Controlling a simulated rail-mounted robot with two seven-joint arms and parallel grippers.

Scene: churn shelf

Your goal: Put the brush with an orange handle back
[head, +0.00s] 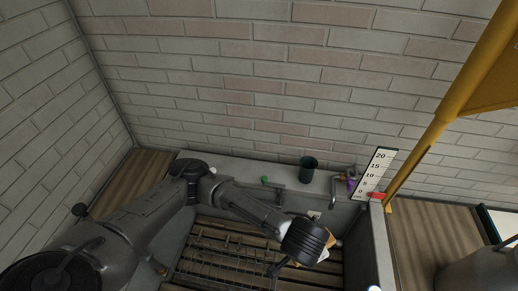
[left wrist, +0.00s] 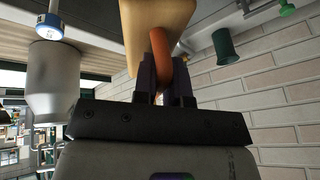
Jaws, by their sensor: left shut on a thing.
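In the left wrist view my left gripper (left wrist: 165,72) is shut on the orange handle (left wrist: 183,48) of the brush. The handle is a curved loop, and a pale tan wooden block (left wrist: 152,22) is beyond the fingers. The bristles cannot be made out. In the head view my left wrist hides most of the gripper and brush; a small tan part (head: 334,240) shows at its right, above the slatted rack. My right gripper is not in view.
A dark green cup (head: 308,168) and a small green knob (head: 264,180) are on the back ledge by the brick wall. A white scale board (head: 377,172) and a yellow post (head: 420,152) stand at right. Wooden slats (head: 215,240) lie below. A metal vessel (left wrist: 52,75) shows in the wrist view.

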